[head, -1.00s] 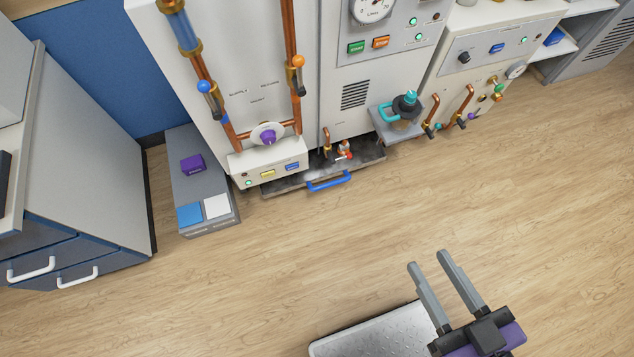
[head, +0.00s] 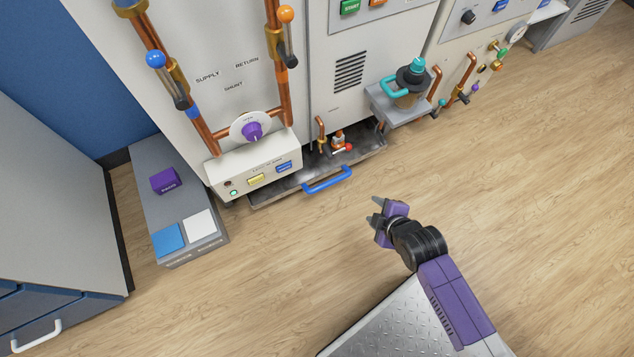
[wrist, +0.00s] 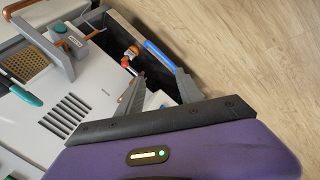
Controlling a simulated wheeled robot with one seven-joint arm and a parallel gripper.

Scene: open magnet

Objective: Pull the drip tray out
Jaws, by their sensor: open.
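The drip tray (head: 290,186) is a dark, shallow metal tray at floor level under the pale cabinet. Its blue bar handle (head: 327,180) is on the front edge and also shows in the wrist view (wrist: 161,57). My gripper (head: 377,209) is open and empty, to the right of and in front of the handle, apart from it. In the wrist view my fingers (wrist: 160,88) point toward the tray and handle. A small valve with a red tip (head: 340,147) stands over the tray. The tray's back is hidden under the cabinet.
A shelf with a teal-handled jug (head: 409,83) juts out right of the tray. A control box (head: 255,170) overhangs its left part. A grey step (head: 178,200) with a purple block (head: 165,181) stands at left. The wooden floor (head: 290,270) in front is clear.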

